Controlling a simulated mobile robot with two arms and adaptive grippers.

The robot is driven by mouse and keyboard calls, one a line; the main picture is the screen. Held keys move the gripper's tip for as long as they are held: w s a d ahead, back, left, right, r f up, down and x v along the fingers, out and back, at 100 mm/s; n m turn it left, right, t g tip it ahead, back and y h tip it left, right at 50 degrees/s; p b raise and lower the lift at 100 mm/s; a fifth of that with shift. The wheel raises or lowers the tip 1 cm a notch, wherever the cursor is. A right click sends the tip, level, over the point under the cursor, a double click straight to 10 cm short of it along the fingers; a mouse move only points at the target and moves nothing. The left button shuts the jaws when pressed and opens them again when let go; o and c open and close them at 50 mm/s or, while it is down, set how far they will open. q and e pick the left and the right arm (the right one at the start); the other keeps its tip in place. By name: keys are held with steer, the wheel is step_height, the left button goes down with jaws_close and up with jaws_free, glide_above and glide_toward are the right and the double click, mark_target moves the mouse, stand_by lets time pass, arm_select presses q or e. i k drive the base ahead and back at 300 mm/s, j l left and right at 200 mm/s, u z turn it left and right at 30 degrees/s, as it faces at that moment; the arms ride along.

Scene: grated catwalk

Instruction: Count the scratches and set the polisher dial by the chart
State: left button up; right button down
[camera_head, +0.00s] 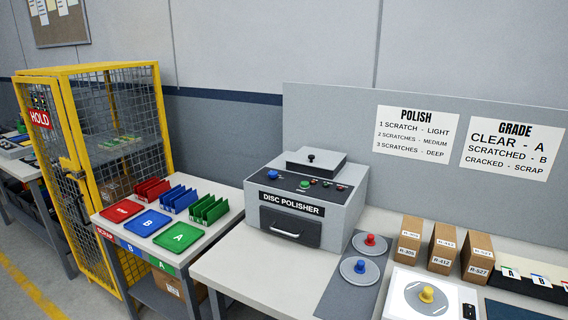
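The grey disc polisher (349,214) stands on the bench, its front drawer (290,228) looking shut. Its sloped panel (290,180) has a green knob (304,185) and small coloured controls; the dial and its setting are too small to tell. The POLISH chart (417,152) reads 1 scratch light, 2 scratches medium, 3 scratches deep. A grey disc with a red knob (370,239) and one with a blue knob (361,265) lie on a dark mat. A disc with a yellow knob (427,294) lies on a white plate; its scratches cannot be counted. Neither gripper is in view.
The GRADE chart (510,130) hangs beside. Cardboard boxes (442,248) stand at the bench back. Left are red (121,211), blue (147,222) and green (178,236) trays with racks behind, and a yellow HOLD cage (110,68). Bare bench (240,272) lies before the polisher.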

mark_target(272, 174)
steer(key=i+j+z, duration=0.1)
steer(key=z, duration=0.25)
steer(key=j+z, duration=0.4)
steer(key=i+j+z, duration=0.1)
steer(key=z, duration=0.25)
steer(key=j, duration=0.1)
